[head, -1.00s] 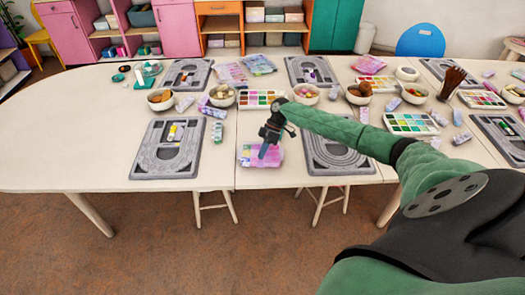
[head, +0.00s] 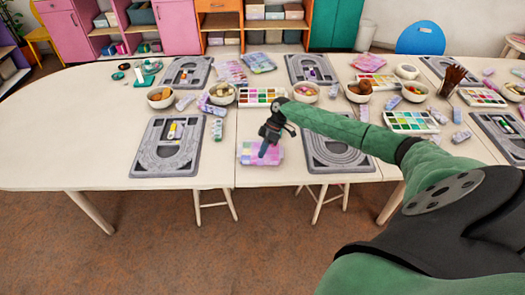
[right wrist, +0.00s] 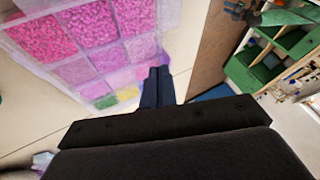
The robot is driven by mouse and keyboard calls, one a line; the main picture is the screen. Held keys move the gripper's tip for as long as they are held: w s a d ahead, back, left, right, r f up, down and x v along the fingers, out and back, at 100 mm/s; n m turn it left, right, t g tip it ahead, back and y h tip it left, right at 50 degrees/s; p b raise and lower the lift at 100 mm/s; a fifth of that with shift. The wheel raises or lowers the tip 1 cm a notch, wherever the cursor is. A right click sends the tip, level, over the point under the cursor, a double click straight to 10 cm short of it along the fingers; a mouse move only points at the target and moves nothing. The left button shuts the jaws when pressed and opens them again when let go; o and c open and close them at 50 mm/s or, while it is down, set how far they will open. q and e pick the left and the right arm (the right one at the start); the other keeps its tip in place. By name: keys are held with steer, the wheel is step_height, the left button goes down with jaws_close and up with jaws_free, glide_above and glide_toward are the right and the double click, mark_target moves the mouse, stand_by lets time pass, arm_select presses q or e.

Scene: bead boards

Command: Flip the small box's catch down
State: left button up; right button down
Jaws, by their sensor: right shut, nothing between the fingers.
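The small box (head: 274,158) is a clear case of pink and purple beads on the near edge of the table, between two grey bead boards. My right gripper (head: 263,153) points down over it in the head view, with its fingers together and empty. In the right wrist view the small box (right wrist: 85,40) shows its bead compartments at upper left, and the shut fingertips (right wrist: 158,72) are beside its edge. I cannot tell whether they touch it. The catch cannot be made out. My left gripper is not in view.
Grey bead boards lie left (head: 150,165) and right (head: 345,165) of the box. A paint-like bead tray (head: 262,96) and several bowls stand behind it. A small bead tube (head: 217,129) lies at left. The table's front edge is close to the box.

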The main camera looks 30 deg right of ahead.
mark_target(257, 164)
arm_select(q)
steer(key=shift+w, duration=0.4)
arm_select(e)
steer(key=shift+s+a+r+t+h, duration=0.1)
steer(key=shift+s+a+t+h, duration=0.15)
steer(key=shift+t+h, duration=0.2)
steer(key=shift+s+t, duration=0.15)
steer(key=shift+t, duration=0.1)
steer(key=shift+s+a+r+n+t+h, duration=0.1)
steer(key=shift+s+a+n+t+h, duration=0.2)
steer(key=shift+s+t+h, duration=0.1)
steer(key=shift+s+a+t+h, duration=0.2)
steer(key=shift+s+t+h, duration=0.2)
steer(key=shift+t, duration=0.2)
steer(key=shift+s+a+n+t+h, duration=0.35)
steer(key=shift+t+h, duration=0.2)
steer(key=shift+t, duration=0.15)
steer(key=shift+s+a+t+h, duration=0.15)
steer(key=shift+t+h, duration=0.15)
steer(key=shift+t, duration=0.2)
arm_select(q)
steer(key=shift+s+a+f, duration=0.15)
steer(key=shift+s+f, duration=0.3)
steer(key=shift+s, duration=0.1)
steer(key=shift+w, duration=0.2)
arm_select(e)
steer(key=shift+w+f, duration=0.2)
